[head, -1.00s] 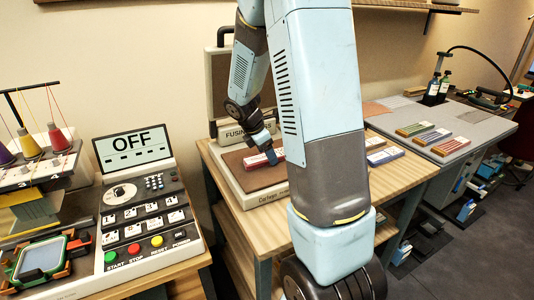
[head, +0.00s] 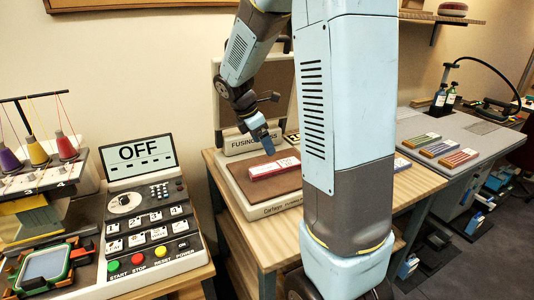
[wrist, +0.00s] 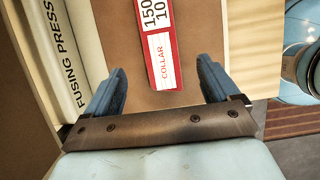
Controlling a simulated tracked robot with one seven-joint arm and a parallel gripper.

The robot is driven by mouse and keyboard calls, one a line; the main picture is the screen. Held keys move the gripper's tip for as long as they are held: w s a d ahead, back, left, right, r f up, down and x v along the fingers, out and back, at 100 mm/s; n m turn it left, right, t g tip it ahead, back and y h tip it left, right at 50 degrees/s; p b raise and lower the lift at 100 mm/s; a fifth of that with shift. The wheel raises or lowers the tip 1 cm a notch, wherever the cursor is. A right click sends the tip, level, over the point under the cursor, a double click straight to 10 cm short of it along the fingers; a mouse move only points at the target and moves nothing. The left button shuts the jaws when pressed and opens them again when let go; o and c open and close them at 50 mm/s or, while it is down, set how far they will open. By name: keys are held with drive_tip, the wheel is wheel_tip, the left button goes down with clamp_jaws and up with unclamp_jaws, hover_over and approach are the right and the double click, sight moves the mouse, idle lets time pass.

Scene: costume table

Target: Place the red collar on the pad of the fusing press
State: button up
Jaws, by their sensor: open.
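The red collar (head: 274,168), a flat red block with a white label, lies on the brown pad (head: 296,182) of the fusing press (head: 236,192). In the wrist view the collar (wrist: 161,50), its label reading COLLAR, lies on the pad (wrist: 115,40) between and ahead of my fingers. My gripper (wrist: 158,88) is open, its two blue fingertips apart and not touching the collar. In the head view my gripper (head: 267,146) is above the collar's far side. The press lid stands raised behind the pad.
A control panel (head: 140,152) reading OFF and a rack of thread cones (head: 38,152) stand at the left. At the right, several coloured blocks (head: 440,149) lie on a grey table. My arm hides part of the wooden press table.

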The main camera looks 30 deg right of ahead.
drive_tip(key=s+a+r+m+t+y, duration=0.1)
drive_tip(key=s+a+r+m+t, duration=0.1)
drive_tip(key=s+m, duration=0.4)
drive_tip(key=s+a+r+m+t+y, duration=0.1)
drive_tip(key=s+a+r+m, duration=0.3)
drive_tip(key=s, duration=0.5)
drive_tip(key=s+a+r+m+t+y, duration=0.2)
drive_tip(key=s+a+r+m, duration=0.1)
drive_tip(key=s+r+m, duration=0.3)
drive_tip(key=s+m, duration=0.2)
drive_tip(key=shift+s+r+t, duration=0.3)
